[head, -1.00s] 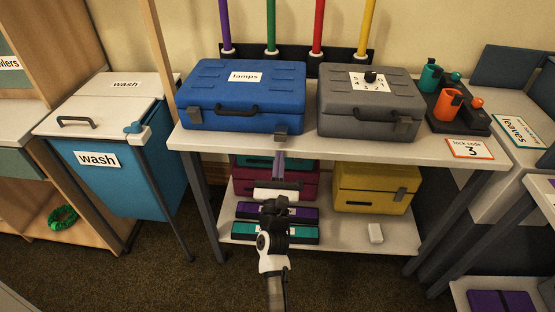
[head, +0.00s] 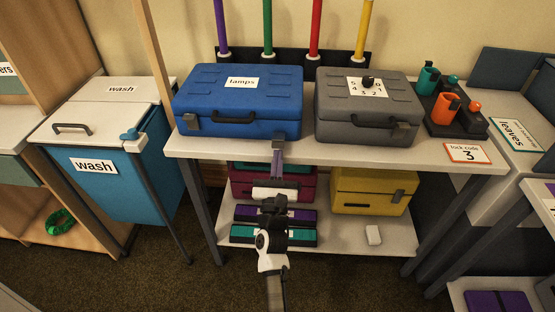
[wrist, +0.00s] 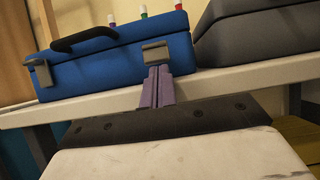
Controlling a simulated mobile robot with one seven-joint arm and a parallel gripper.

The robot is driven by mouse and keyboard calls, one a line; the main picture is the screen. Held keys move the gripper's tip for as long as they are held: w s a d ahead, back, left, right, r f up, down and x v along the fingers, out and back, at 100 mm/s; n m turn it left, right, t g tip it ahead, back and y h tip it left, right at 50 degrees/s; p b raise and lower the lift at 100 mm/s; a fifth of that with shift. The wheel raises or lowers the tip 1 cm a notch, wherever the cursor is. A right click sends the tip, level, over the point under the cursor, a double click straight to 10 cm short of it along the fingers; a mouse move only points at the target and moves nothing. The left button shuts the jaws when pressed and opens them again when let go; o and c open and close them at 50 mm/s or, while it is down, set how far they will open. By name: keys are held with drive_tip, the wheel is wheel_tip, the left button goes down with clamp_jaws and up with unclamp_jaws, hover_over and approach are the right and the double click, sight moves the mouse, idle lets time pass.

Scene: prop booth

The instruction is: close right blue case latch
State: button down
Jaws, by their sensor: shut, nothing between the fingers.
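The blue case (head: 235,108), labelled "lamps", stands shut-lidded on the white table. Its right latch (head: 277,146) is a small grey plate at the front near the right corner; it also shows in the wrist view (wrist: 155,53). The latch seems to stick out from the case front, but its exact angle is hard to tell. The left latch (head: 190,121) sits at the other end of the front. My gripper (head: 277,160) is shut and empty, pointing up at the table edge. In the wrist view its purple fingers (wrist: 158,85) are just below the right latch; contact cannot be told.
The table's front edge (head: 225,150) lies close to my fingers. A grey case (head: 350,128) stands right of the blue one. Below, a shelf (head: 345,238) holds a yellow case (head: 368,190) and other cases. A blue wash bin (head: 120,185) stands left.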

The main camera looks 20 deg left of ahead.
sight(278, 141)
drive_tip(key=shift+s+d+r+g+p, duration=0.15)
drive_tip(key=shift+r+g+p, duration=0.45)
drive_tip(key=shift+p, duration=0.65)
drive_tip(key=shift+s+r+p, duration=0.1)
drive_tip(key=shift+r+p, duration=0.15)
drive_tip(key=shift+p, duration=0.35)
drive_tip(key=shift+r, duration=0.1)
drive_tip(key=shift+r+p, duration=0.15)
drive_tip(key=shift+p, duration=0.3)
drive_tip(key=shift+w+r+p, duration=0.15)
drive_tip(key=shift+r+p, duration=0.65)
drive_tip(key=shift+r, duration=0.45)
drive_tip(key=shift+w+r+p, duration=0.1)
drive_tip(key=shift+r+p, duration=0.65)
drive_tip(key=shift+r, duration=0.45)
drive_tip(key=shift+w+a+r+p, duration=0.2)
drive_tip(key=shift+w+r+p, duration=0.2)
drive_tip(key=shift+r, duration=0.1)
drive_tip(key=shift+w+a+r+p, duration=0.2)
drive_tip(key=shift+w+r+p, duration=0.15)
drive_tip(key=shift+r, duration=0.15)
